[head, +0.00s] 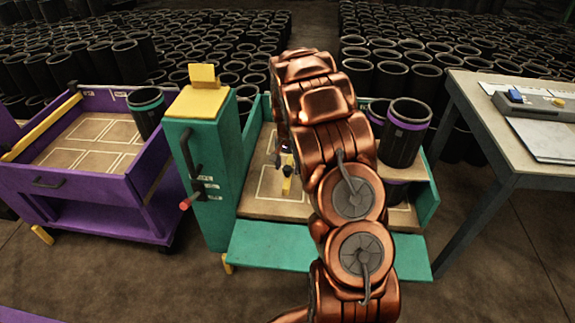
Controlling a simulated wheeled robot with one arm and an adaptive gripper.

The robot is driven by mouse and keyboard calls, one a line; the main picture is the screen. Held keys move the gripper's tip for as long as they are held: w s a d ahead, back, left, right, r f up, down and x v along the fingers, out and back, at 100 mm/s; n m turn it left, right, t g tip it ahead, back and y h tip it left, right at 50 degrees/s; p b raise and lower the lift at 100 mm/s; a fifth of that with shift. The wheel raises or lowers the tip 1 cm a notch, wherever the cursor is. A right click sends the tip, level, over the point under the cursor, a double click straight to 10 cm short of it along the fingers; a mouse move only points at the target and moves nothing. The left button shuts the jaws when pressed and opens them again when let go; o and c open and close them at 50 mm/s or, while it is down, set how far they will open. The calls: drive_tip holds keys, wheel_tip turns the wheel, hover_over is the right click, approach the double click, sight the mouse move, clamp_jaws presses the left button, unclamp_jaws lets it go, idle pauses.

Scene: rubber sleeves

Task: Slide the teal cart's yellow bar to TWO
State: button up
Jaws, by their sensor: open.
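The teal cart (270,245) stands in the middle of the head view, with a brown deck marked in pale outlines. At its left end is a tall teal post with a black handle, small labels and a red-tipped lever. I cannot make out the cart's yellow bar; my copper arm covers much of the deck. A small black and yellow tip beside the arm, over the deck, looks like part of my gripper (287,172). The rest of it is hidden behind the arm. I see nothing held.
Purple-banded black sleeves (405,135) stand at the teal cart's right end. A purple cart (85,195) with its own yellow bar (40,127) and a teal-banded sleeve (148,112) is left. A workbench (480,135) is right. Many black sleeves fill the background.

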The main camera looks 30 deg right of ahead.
drive_tip(key=shift+c, duration=0.2)
clamp_jaws()
idle(0.3)
